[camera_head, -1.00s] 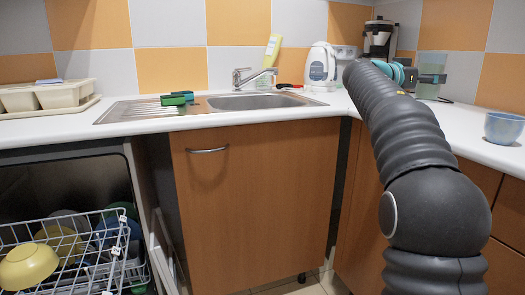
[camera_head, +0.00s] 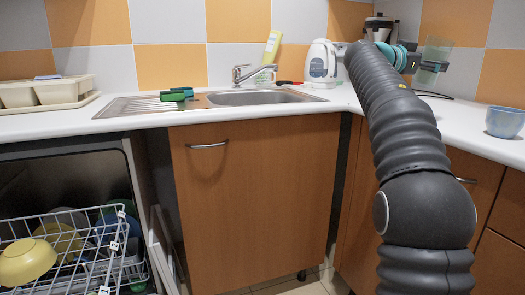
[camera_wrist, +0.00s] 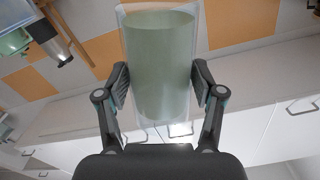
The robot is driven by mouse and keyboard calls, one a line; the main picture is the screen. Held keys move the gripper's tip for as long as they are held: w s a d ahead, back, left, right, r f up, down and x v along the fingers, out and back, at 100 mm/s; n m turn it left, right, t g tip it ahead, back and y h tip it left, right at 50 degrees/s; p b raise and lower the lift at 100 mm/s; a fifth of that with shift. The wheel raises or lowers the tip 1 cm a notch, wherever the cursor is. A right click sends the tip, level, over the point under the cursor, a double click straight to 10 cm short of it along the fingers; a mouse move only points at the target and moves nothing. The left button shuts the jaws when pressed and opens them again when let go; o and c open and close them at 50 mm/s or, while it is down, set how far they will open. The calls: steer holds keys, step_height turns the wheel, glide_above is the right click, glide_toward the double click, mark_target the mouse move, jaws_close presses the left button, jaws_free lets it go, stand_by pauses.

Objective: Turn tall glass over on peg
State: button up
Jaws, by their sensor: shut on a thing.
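My gripper (camera_head: 425,66) is shut on the tall glass, a clear, faintly green tumbler (camera_head: 437,50). It holds the glass above the right-hand counter, tilted slightly in the head view. In the wrist view the glass (camera_wrist: 160,65) stands between the two fingers (camera_wrist: 160,92), which press its sides. Its wider end points to the top of that picture. I cannot tell for sure which end is open. I cannot make out a peg; a thin dark thing (camera_head: 434,95) lies on the counter below the glass.
A blue cup (camera_head: 505,122) stands on the counter at the right. A white kettle (camera_head: 322,62) and a coffee maker (camera_head: 378,30) stand at the back. The sink (camera_head: 262,98) is in the middle. The open dishwasher rack (camera_head: 75,250) holds dishes at lower left.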

steer(key=m+b, duration=0.2)
steer(key=m, duration=0.2)
steer(key=shift+f+b, duration=0.2)
steer(key=shift+b, duration=0.1)
steer(key=m+b, duration=0.1)
steer(key=m, duration=0.6)
steer(key=shift+r+m+b, duration=0.2)
steer(key=shift+m+b, duration=0.1)
steer(key=shift+b, duration=0.05)
steer(key=m, duration=0.3)
